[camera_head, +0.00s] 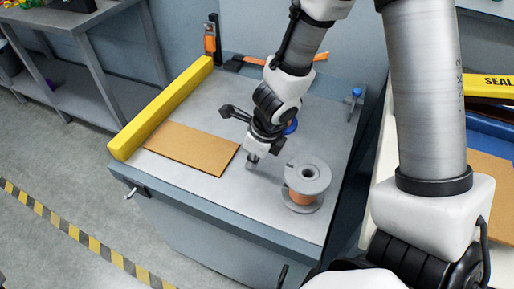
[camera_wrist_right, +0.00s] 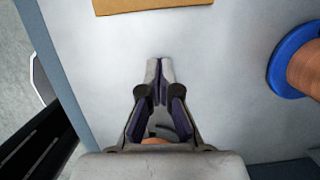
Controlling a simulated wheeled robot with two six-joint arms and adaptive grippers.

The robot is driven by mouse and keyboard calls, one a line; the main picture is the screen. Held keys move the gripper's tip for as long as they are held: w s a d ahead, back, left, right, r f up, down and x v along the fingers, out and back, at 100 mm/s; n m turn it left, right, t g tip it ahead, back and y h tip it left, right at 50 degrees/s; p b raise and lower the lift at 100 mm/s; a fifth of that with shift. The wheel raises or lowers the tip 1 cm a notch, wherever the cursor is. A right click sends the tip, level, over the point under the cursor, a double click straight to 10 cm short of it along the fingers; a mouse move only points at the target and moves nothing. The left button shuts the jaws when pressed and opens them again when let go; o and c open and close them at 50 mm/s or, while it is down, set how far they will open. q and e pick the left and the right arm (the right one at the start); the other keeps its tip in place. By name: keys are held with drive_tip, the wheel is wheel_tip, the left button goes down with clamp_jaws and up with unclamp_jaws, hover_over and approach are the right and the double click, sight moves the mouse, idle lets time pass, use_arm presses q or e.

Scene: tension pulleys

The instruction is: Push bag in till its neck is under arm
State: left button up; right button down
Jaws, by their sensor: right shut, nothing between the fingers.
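I cannot make out a bag in either view. A yellow bar marked "SEAL" (camera_head: 488,86) shows at the right edge of the head view, partly behind my arm; I take it for the arm of the task. My right gripper (camera_head: 250,163) points down over the grey worktop, between the brown board and the grey spool. In the wrist view its fingertips (camera_wrist_right: 159,64) are together with nothing between them. The sealing bar is well to the right of this gripper. My left gripper is not in view.
A brown board (camera_head: 190,148) and a yellow beam (camera_head: 165,107) lie on the worktop (camera_head: 205,105). A grey-flanged spool (camera_head: 308,175) stands right of my gripper. A blue-flanged spool (camera_wrist_right: 287,66) is partly hidden behind it in the head view. An orange-handled clamp (camera_head: 210,40) is at the back.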

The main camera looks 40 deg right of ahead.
sight(230, 158)
drive_tip(key=w+a+p, duration=0.1)
drive_tip(key=w+p, duration=0.1)
drive_tip(key=shift+a+p, duration=0.1)
drive_tip(key=shift+p, duration=0.2)
drive_tip(key=shift+w+a+f+p, duration=0.15)
drive_tip(key=shift+w+a+f, duration=0.1)
drive_tip(key=shift+w, duration=0.25)
drive_tip(key=shift+w+a+f+p, duration=0.15)
drive_tip(key=shift+w+a+f, duration=0.05)
drive_tip(key=shift+w, duration=0.3)
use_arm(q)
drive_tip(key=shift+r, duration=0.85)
use_arm(e)
drive_tip(key=shift+s, duration=0.1)
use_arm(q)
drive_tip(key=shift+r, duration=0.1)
use_arm(e)
drive_tip(key=shift+r, duration=0.1)
drive_tip(key=shift+w+a+r+p, duration=0.1)
drive_tip(key=shift+w+a+p, duration=0.2)
drive_tip(key=shift+w+p, duration=0.55)
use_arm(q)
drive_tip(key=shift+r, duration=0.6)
use_arm(e)
drive_tip(key=shift+a, duration=0.1)
